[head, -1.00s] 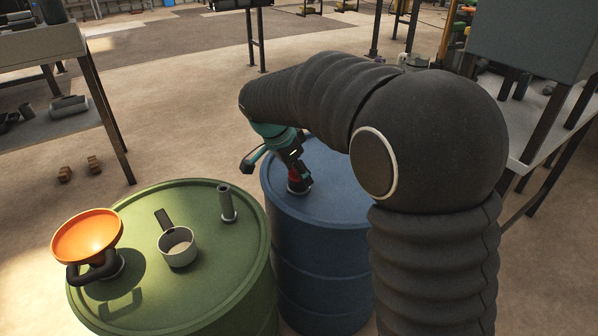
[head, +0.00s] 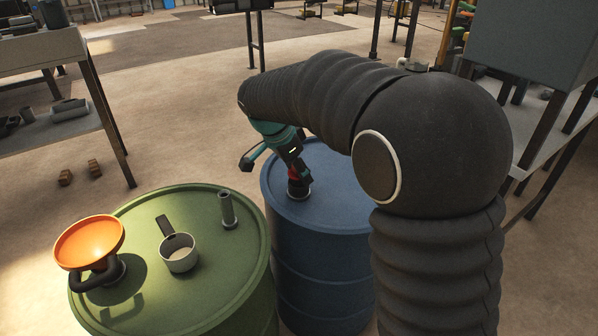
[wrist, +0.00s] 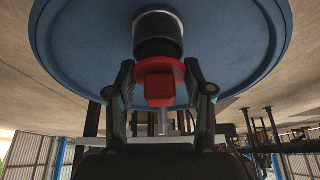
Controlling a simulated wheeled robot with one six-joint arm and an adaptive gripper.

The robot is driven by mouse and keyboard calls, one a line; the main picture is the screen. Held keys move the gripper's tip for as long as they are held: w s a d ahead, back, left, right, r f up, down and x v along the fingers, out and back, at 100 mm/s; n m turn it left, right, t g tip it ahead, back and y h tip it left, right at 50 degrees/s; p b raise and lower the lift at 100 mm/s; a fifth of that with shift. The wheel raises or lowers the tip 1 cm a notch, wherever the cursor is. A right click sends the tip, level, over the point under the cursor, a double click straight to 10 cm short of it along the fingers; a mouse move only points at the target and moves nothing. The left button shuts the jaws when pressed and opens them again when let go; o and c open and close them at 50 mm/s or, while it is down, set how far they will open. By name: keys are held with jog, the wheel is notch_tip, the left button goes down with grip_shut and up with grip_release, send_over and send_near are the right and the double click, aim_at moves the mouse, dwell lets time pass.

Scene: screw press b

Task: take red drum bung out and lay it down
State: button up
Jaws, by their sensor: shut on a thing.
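The red drum bung (wrist: 158,82) is between my gripper's fingers in the wrist view. My gripper (wrist: 160,76) is shut on it. A dark cylinder (wrist: 158,38) runs from the red part to the blue drum's top (wrist: 85,45); I cannot tell whether it is the bung's plug or a fixed neck. In the head view, my gripper (head: 297,172) points down at the blue drum (head: 335,190), with the red part (head: 295,174) just above a pale ring on the lid. My fingers partly hide the bung there.
A green drum (head: 200,265) stands to the left. On it are an orange funnel (head: 90,243), a metal mug (head: 178,255) and a short upright tube (head: 227,210). The blue lid right of my gripper is clear. Workbenches stand at left (head: 30,48) and right.

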jog(key=shift+r, duration=0.55)
jog(key=shift+r+p, duration=0.4)
jog(key=shift+r, duration=0.6)
